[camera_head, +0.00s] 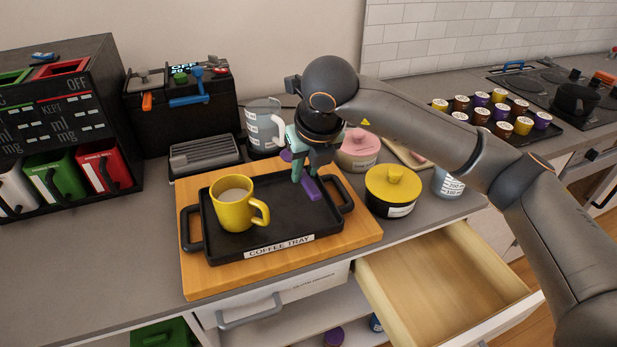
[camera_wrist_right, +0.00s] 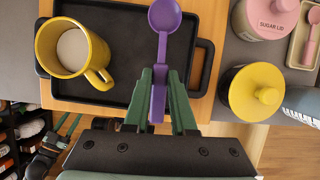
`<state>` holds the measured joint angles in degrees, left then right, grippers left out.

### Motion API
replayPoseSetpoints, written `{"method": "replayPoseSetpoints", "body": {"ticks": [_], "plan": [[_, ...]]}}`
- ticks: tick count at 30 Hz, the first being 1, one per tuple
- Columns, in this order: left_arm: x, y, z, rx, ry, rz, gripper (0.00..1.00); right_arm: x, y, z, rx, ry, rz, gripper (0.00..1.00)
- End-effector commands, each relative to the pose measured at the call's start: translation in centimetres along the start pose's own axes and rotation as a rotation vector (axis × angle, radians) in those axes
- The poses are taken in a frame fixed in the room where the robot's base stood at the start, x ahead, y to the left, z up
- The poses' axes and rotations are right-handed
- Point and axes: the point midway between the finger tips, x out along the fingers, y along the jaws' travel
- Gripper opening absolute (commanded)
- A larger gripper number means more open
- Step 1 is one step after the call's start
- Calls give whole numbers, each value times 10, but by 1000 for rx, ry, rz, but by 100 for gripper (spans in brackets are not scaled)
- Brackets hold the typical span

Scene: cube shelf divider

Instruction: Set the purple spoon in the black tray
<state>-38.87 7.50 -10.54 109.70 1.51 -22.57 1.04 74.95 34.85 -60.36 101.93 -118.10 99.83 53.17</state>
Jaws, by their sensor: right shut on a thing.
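The purple spoon is in my right gripper (camera_head: 305,178), which is shut on its handle (camera_head: 309,189). In the right wrist view the spoon (camera_wrist_right: 163,55) points away from the green fingers (camera_wrist_right: 158,88), its bowl over the far rim. The black tray (camera_head: 285,217), labelled COFFEE TRAY, lies on a wooden board. The spoon is over the tray's right part; whether it touches the tray is unclear. A yellow mug (camera_head: 233,207) stands in the tray's left part. At the lower left of the right wrist view, part of my left gripper (camera_wrist_right: 66,126) shows small; its jaw state is unclear.
A yellow-lidded jar (camera_head: 392,186) and a pink-lidded jar (camera_head: 359,150) stand right of the tray. A grey-white container (camera_head: 263,127) is behind it. An open wooden drawer (camera_head: 440,285) juts out below the counter. Bare counter (camera_head: 90,260) lies to the left.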

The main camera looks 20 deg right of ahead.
Motion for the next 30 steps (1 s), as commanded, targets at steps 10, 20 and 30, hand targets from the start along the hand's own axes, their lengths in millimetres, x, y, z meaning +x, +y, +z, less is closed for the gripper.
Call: {"method": "replayPoseSetpoints", "body": {"ticks": [10,20,30], "plan": [[6,-1,7,0,0,0,50,14,0,-5,26,1,-11,0],[19,1,23,0,-15,5,50,48,-1,-19,25,1,-10,0],[22,11,14,4,1,28,50,63,-1,-25,25,1,-9,0]]}}
